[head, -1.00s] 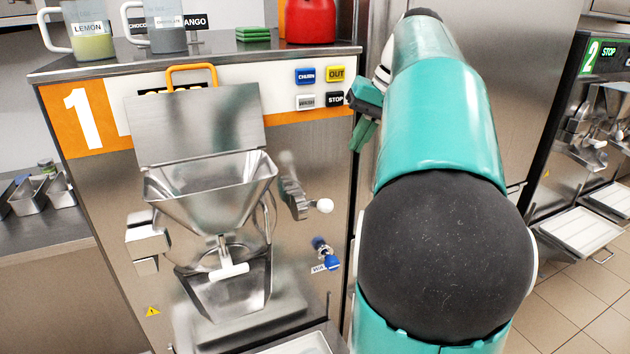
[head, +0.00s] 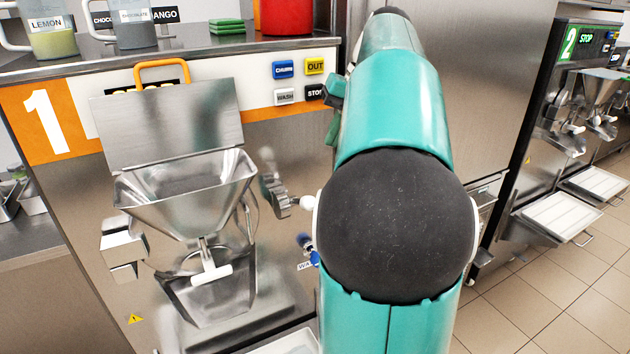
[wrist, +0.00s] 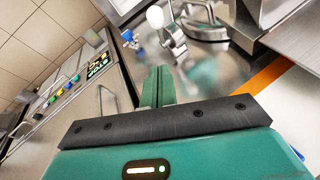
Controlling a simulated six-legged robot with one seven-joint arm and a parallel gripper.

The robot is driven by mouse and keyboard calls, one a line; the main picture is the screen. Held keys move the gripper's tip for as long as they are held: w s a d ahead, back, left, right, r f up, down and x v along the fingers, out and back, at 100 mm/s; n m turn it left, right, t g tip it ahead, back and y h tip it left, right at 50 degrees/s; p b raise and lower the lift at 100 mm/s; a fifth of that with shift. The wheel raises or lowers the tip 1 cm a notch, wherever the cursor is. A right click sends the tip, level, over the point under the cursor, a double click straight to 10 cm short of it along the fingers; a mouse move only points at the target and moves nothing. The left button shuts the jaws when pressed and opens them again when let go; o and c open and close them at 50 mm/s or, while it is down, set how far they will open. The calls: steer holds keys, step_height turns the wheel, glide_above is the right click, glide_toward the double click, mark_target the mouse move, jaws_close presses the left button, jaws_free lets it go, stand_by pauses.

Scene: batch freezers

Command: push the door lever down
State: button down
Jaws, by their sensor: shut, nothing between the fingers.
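The door lever (head: 274,186) is a metal arm on the right of the freezer marked 1, beside its hopper. In the wrist view the knob (wrist: 155,17) and the metal lever (wrist: 172,42) show at the top, beyond the fingertips. My gripper (head: 333,108) is up and to the right of the lever in the head view, by the button panel. In the wrist view my gripper (wrist: 157,72) is shut and empty, with a visible gap between it and the lever.
A steel hopper (head: 185,195) with a raised lid (head: 168,125) is left of the lever. A white T-handle (head: 212,275) hangs below it. Buttons (head: 299,81) are above the lever. A blue valve (head: 314,257) is below it. Freezer 2 (head: 575,90) stands right; tiled floor lies before it.

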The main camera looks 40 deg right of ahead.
glide_toward(299, 203)
steer(key=f, duration=0.3)
steer(key=shift+a+f, duration=0.1)
steer(key=shift+a, duration=0.15)
steer(key=shift+w, duration=0.15)
